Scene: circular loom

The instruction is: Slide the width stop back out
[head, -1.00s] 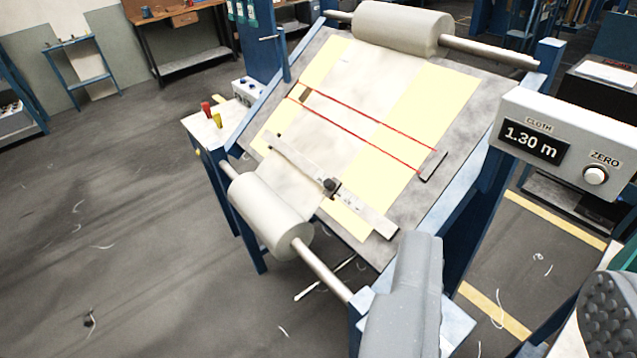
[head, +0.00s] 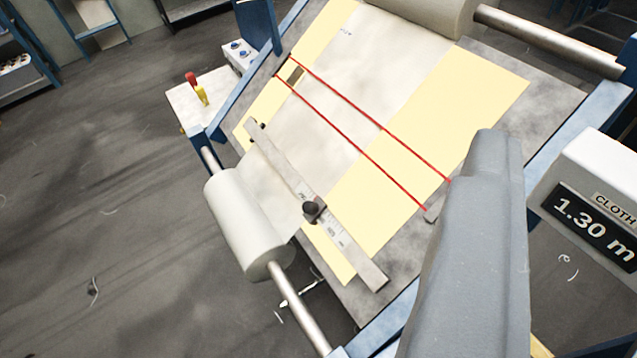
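The width stop seems to be the small dark-knobbed slider (head: 313,210) on a pale metal scale bar (head: 350,255). The bar lies slantwise across the lower part of the sloping board, over the cloth edge and the yellow sheet. The slider sits near the middle of the bar, with printed markings just beside it. My gripper (head: 478,230) shows as one grey finger at the lower right, apart from the slider and to its right. The other finger is out of the frame. Nothing shows against the visible finger, and it hides part of the board's right edge.
A cloth roll (head: 245,222) lies at the board's lower left and another roll (head: 430,12) at the top. Two red lines (head: 385,130) cross the cloth. A display box (head: 595,215) reading 1.30 m stands at the right.

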